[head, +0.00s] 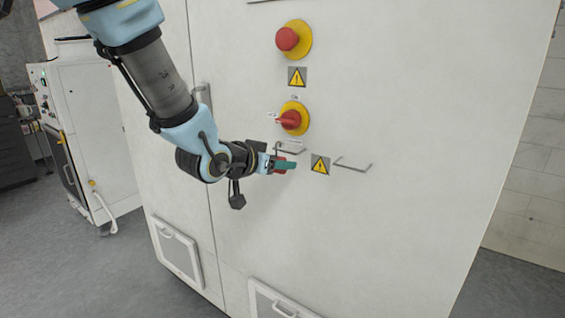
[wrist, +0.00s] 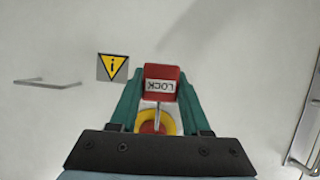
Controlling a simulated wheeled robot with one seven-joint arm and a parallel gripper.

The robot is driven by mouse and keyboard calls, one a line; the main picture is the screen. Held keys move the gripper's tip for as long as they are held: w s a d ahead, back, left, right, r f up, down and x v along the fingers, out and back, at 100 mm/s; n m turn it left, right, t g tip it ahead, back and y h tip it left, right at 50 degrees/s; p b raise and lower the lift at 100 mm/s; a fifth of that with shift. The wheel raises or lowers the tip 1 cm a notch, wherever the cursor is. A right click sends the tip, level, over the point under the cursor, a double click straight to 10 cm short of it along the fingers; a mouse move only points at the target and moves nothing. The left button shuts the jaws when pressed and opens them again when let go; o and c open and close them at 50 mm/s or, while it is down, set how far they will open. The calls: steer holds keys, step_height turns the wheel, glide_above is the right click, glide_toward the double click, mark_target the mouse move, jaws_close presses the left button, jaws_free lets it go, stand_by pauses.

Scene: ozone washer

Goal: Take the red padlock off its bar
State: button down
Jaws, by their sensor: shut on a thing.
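The red padlock (wrist: 161,88) with a white LOCK label is between the teal fingers of my gripper (wrist: 160,75), which is shut on its body. In the head view, my gripper (head: 287,165) is close to the white cabinet front and the padlock (head: 280,168) shows as a small red patch, partly hidden by the fingers. Its shackle (wrist: 157,117) shows in the wrist view. A thin bar (head: 291,148) sticks out just above the padlock in the head view. I cannot tell whether the shackle is around this bar.
A second, empty bar (head: 352,165) is to the right, beyond a yellow warning sign (head: 320,165). A red rotary switch on a yellow disc (head: 293,119) is above, with a red button (head: 288,39) higher up. A vertical door handle (head: 203,95) is at left.

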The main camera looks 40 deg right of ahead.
steer(key=s+a+b, duration=0.2)
steer(key=a+b, duration=0.2)
steer(key=a, duration=0.5)
steer(key=shift+s, duration=0.3)
stand_by(1.0)
steer(key=shift+a, duration=0.1)
stand_by(0.4)
